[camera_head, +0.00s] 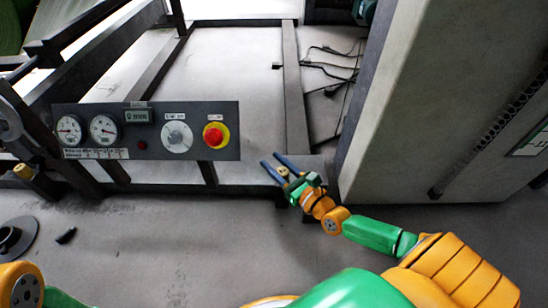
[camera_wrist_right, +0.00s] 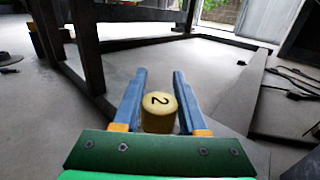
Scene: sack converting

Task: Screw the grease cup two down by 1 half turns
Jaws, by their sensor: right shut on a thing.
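Grease cup two is a brass-yellow round cap with a black "2" on its face, in the right wrist view (camera_wrist_right: 158,115). It sits between the two blue fingers of my right gripper (camera_wrist_right: 159,90), which is shut on it. In the head view, my right gripper (camera_head: 276,168) is low at the right end of the machine frame, and the small yellowish cup (camera_head: 284,172) shows between its fingers. The cup's lower part and its mount are hidden by the gripper. My left gripper is not in view; only part of my left arm shows at the lower left.
A control panel (camera_head: 145,131) with gauges, a grey knob and a red stop button (camera_head: 216,135) stands left of my right gripper. A grey cabinet (camera_head: 420,100) rises close on the right. Another brass-coloured cup (camera_head: 24,171) is at far left. Cables (camera_head: 335,70) lie behind.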

